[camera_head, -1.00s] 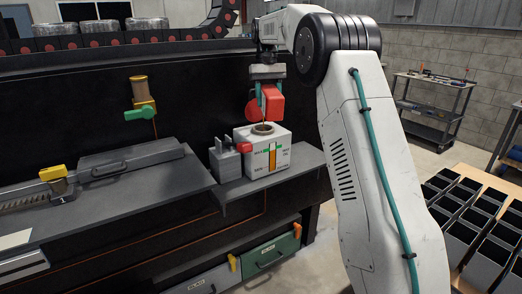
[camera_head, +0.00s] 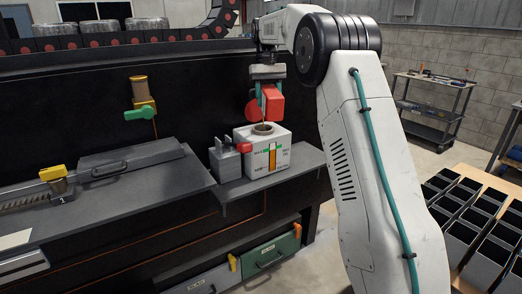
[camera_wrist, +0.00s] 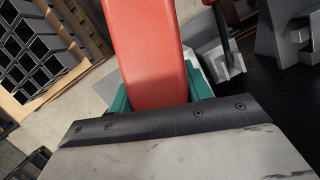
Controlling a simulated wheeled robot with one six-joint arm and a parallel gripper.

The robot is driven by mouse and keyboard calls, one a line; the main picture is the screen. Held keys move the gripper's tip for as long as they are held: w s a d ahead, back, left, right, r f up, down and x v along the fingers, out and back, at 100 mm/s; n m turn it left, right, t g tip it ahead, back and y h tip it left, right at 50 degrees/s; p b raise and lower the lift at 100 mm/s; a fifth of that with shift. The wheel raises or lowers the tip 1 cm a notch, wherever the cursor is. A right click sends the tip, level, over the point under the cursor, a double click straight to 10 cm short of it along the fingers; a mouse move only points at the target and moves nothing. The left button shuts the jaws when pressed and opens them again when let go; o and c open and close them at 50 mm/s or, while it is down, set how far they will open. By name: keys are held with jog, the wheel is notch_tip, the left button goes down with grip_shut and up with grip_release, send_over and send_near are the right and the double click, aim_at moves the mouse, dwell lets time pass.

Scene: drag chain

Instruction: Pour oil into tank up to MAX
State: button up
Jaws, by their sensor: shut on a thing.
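My gripper (camera_head: 268,92) has teal fingers and is shut on a red oil can (camera_head: 273,103). The can is held tilted just above the round opening of the white tank (camera_head: 282,160), apart from it. A thin line runs from the can down to the opening; I cannot tell whether it is spout or oil. The tank's front has an orange level strip (camera_head: 272,158) with green marks near its top; the exact level is too small to read. In the wrist view the red can (camera_wrist: 152,45) fills the middle between the teal fingers and hides most of the tank.
A grey block with a red part (camera_head: 228,160) stands close to the tank's left on the grey shelf (camera_head: 300,161). A valve with a green handle (camera_head: 140,114) is on the black machine wall. Dark bins (camera_head: 470,225) stand on a wooden table at right.

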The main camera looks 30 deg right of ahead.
dwell(0.3)
jog(key=shift+s+a+f+t, duration=0.15)
jog(key=shift+s+f+t, duration=0.2)
jog(key=shift+s+t, duration=0.15)
jog(key=shift+s+a+f+t+h, duration=0.1)
jog(key=shift+s+f+t+h, duration=0.2)
jog(key=shift+f+t, duration=0.25)
jog(key=shift+s+a+f+t, duration=0.1)
jog(key=shift+s+f+t, duration=0.3)
jog(key=shift+t, duration=0.25)
jog(key=shift+s+f+t+h, duration=0.2)
jog(key=shift+f+t+h, duration=0.1)
jog(key=shift+f+t, duration=0.3)
jog(key=shift+s+a+f+t, duration=0.1)
jog(key=shift+s+f+t, duration=0.15)
jog(key=shift+f+t, duration=0.2)
jog(key=shift+s+f+t+h, duration=0.15)
jog(key=shift+f+t+h, duration=0.25)
jog(key=shift+f+t, duration=0.3)
